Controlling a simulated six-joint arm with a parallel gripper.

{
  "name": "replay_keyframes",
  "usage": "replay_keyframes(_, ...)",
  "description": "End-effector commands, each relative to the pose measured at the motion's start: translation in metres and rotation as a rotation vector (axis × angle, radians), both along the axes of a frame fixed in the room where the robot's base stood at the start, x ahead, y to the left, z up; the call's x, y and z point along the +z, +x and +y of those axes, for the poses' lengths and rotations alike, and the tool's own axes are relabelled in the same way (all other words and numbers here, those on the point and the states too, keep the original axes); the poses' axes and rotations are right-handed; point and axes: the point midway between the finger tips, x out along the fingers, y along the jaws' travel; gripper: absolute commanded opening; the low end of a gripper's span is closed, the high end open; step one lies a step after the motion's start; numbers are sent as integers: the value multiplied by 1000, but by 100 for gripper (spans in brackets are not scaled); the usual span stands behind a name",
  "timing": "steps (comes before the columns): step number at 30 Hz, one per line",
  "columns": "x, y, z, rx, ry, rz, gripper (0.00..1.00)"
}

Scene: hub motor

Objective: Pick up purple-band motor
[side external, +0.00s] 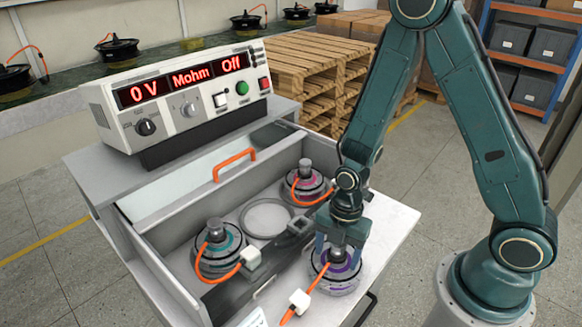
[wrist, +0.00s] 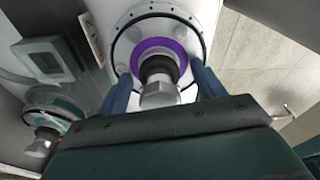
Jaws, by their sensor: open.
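The purple-band motor (side external: 336,272) stands on the bench at the front right in the side view, with an orange cable running to a white connector. In the wrist view the purple-band motor (wrist: 158,52) is seen with its purple ring and metal shaft. My gripper (side external: 341,248) is right above it. In the wrist view my gripper's blue fingers (wrist: 164,84) stand apart on either side of the shaft. Whether they touch the shaft cannot be told. A teal-band motor (side external: 219,252) and a pink-band motor (side external: 306,184) sit in the tray area.
A tester box (side external: 185,95) reading 0 V, Mohm, Off stands behind. An orange handle (side external: 235,162) marks the open glass lid. An empty round seat (side external: 266,218) lies between the teal and pink motors. A dark bar (side external: 262,264) runs beside the purple-band motor.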

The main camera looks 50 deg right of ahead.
Motion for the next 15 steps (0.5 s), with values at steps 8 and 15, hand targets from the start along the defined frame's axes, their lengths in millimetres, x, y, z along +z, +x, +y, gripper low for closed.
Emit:
replay_keyframes(8, 0, 0, 0, 0, 0, 0, 68)
replay_keyframes(15, 0, 0, 0, 0, 0, 0, 54)
